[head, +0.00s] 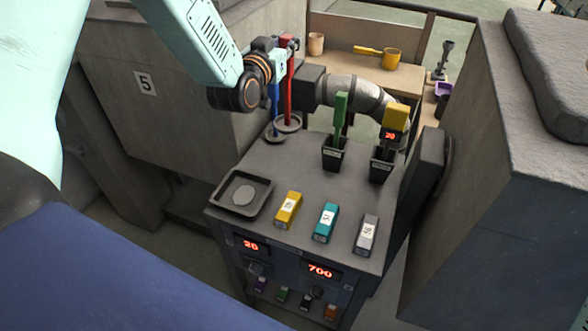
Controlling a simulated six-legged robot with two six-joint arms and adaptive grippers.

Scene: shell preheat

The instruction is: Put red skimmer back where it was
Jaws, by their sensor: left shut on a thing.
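The red skimmer (288,92) is upright near the back left of the grey cabinet top, with a long red handle. Its lower end shows at a round grey dish (287,123); I cannot tell whether it rests there or hangs just above. My left gripper (289,46) is at the top of the red handle and shut on it. My left wrist hides part of the area beside it. A blue-handled tool (275,100) stands close on the left, in a second round dish (274,137). My right gripper is out of view.
In front are a square tray (262,205) and yellow, teal and grey blocks (326,222).

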